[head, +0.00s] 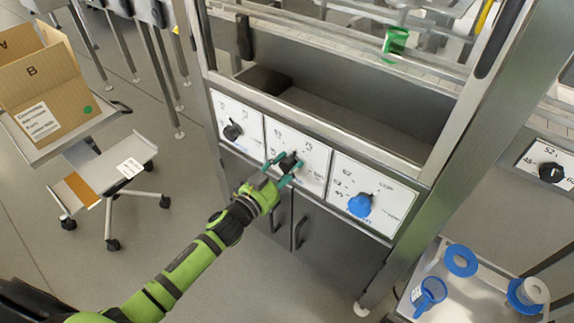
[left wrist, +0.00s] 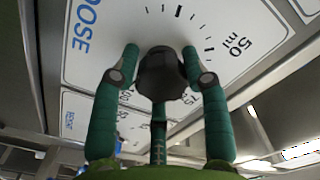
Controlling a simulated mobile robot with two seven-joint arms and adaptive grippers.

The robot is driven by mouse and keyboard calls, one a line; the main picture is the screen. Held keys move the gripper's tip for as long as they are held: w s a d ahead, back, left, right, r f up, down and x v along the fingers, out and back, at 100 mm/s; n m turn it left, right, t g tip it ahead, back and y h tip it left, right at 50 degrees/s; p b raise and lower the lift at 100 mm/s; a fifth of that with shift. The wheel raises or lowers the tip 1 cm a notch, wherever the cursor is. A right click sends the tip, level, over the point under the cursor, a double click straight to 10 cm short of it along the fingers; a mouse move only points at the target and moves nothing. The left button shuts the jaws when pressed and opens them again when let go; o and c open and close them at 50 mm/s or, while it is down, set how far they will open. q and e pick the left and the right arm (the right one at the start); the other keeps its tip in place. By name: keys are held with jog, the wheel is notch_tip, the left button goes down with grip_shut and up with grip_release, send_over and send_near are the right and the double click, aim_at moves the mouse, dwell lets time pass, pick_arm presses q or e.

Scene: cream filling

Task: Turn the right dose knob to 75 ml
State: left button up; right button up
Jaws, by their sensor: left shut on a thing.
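Three white dial panels sit side by side on the steel machine front. The left panel (head: 237,112) has a black knob (head: 232,131). The middle panel (head: 315,152) has a dark knob (head: 290,162), and my left gripper (head: 281,169) is closed around it. The right panel (head: 385,182) has a blue knob (head: 360,204), untouched. In the left wrist view, two teal fingers press the sides of the dark knob (left wrist: 165,74); the panel around it reads "DOSE" and "50 ml". The knob's pointer setting cannot be read. My right gripper is not in view.
A steel frame post (head: 455,130) stands right of the panels. Cabinet doors with handles (head: 299,232) are below them. A cart (head: 460,300) with blue parts is at lower right; a cardboard box marked B (head: 50,85) is at left. The floor between is clear.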

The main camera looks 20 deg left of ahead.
pick_arm(q)
jog(key=m, duration=0.4)
jog(key=shift+a+f, duration=0.3)
jog(key=shift+m, duration=0.5)
jog(key=shift+a+r+m, duration=0.1)
jog(key=shift+m, duration=0.2)
jog(key=o, duration=1.1)
jog(key=shift+w, duration=0.1)
jog(key=shift+r, duration=0.1)
jog(key=shift+s, duration=0.2)
jog(key=v, duration=1.1)
jog(key=shift+s+a, duration=0.15)
jog(key=shift+s, duration=0.2)
